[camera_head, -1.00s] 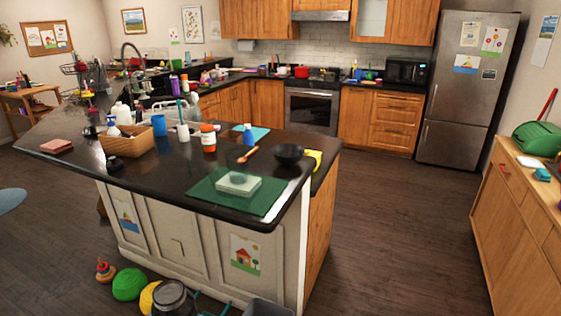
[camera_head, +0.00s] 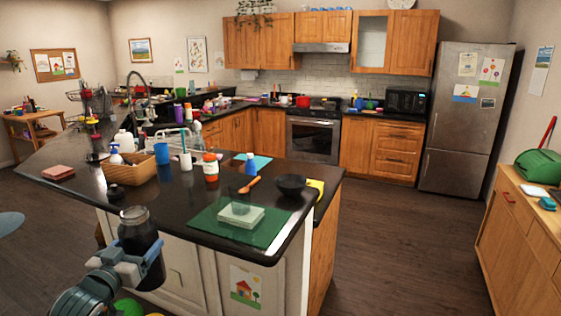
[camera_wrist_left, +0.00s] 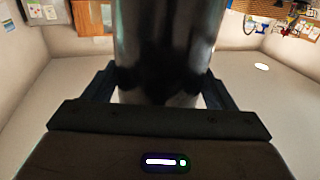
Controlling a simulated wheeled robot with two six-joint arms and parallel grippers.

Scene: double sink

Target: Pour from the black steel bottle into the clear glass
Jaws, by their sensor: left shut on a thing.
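A black steel bottle (camera_head: 138,235) stands roughly upright in my left gripper (camera_head: 140,262), in front of the dark counter's near edge at the lower left of the head view. The gripper is shut around it. In the left wrist view the bottle (camera_wrist_left: 168,45) rises glossy and dark between the two fingers (camera_wrist_left: 160,92). A small clear glass (camera_head: 240,208) seems to stand on a pale block (camera_head: 238,217) on the green mat (camera_head: 212,232), to the right of the bottle and apart from it. My right gripper is not in view.
The floor (camera_head: 385,245) to the right is clear.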

